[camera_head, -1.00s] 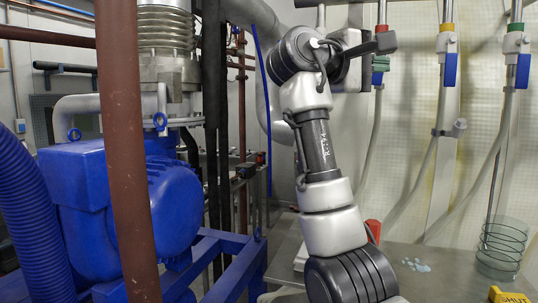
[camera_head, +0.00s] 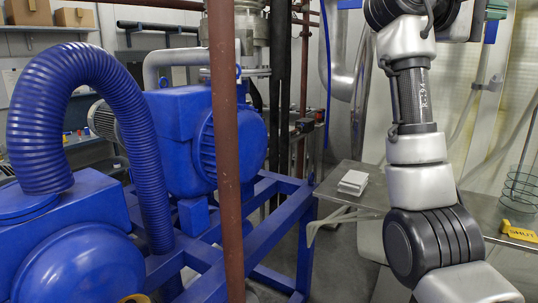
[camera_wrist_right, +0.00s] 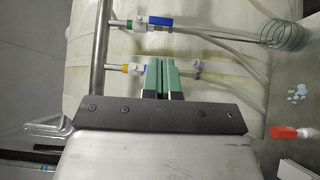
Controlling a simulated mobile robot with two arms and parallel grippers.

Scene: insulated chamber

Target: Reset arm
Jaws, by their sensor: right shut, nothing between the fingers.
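My right arm (camera_head: 413,100) rises from the lower right of the head view, and its upper part is cut off by the top edge. My right gripper is shut and empty. In the right wrist view its two green fingers (camera_wrist_right: 163,76) lie side by side in front of the pale quilted wall. My left gripper is in neither view.
A blue pump (camera_head: 170,130), blue frame (camera_head: 295,230) and brown pipe (camera_head: 226,150) fill the left and middle.

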